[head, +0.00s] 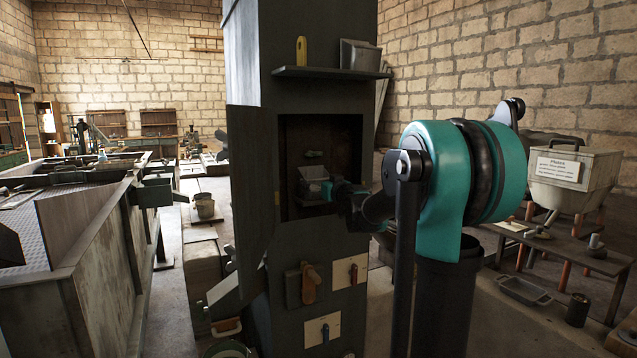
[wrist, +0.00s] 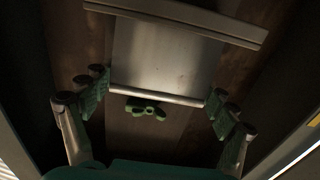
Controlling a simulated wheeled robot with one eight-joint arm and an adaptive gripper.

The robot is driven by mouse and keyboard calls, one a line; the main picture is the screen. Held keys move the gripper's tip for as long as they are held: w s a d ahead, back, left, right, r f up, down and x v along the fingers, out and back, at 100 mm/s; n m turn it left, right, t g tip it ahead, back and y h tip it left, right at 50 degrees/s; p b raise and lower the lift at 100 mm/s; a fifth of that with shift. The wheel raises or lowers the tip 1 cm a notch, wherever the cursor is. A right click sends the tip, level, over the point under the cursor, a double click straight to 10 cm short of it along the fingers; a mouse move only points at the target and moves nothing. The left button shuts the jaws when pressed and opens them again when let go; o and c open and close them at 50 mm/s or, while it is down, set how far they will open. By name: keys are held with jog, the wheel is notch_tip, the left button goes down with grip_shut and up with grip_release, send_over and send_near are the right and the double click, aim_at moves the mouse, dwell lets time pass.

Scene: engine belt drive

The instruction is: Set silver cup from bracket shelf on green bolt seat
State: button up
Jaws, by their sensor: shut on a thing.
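The silver cup (head: 313,186) is a square, metal, box-like vessel inside the dark recess of the tall cabinet. My gripper (head: 329,189) reaches into the recess from the right and is shut on it. In the wrist view, the silver cup (wrist: 165,60) fills the space between the two green-padded fingers of my gripper (wrist: 160,92). A small green bolt-like piece (wrist: 146,108) shows just below the cup's near edge in that view. I cannot tell how far the cup is from it. The cup hides part of the brown surface behind it.
The recess (head: 345,135) has close side walls, and a small grey fitting (head: 314,154) sits above the cup. An open door (head: 246,190) hangs at its left. The upper shelf (head: 331,73) carries a yellow item (head: 301,50) and a grey metal box (head: 359,55).

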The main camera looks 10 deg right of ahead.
jog(key=shift+f, duration=0.1)
jog(key=o, duration=1.1)
jog(key=v, duration=1.2)
jog(key=s+a+f+n+g+y, duration=0.1)
jog(key=s+a+f+g, duration=0.3)
jog(key=s+f, duration=0.45)
jog(key=s+a+f+g, duration=0.35)
jog(key=s+f, duration=0.25)
jog(key=f, duration=0.5)
jog(key=s+d+f+m+g+h, duration=0.1)
jog(key=s+d+f+h, duration=0.1)
jog(key=s+f, duration=0.4)
jog(key=s+d+f+m+g+h, duration=0.2)
jog(key=s+d+f, duration=0.2)
jog(key=s+f, duration=0.2)
jog(key=s+d+f+m+g+h, duration=0.1)
jog(key=s+d+f+g+h, duration=0.1)
jog(key=s+f, duration=0.4)
jog(key=shift+s+d+f+m+g+h, duration=0.25)
jog(key=shift+s+d+f+m+h, duration=0.05)
jog(key=shift+d, duration=0.1)
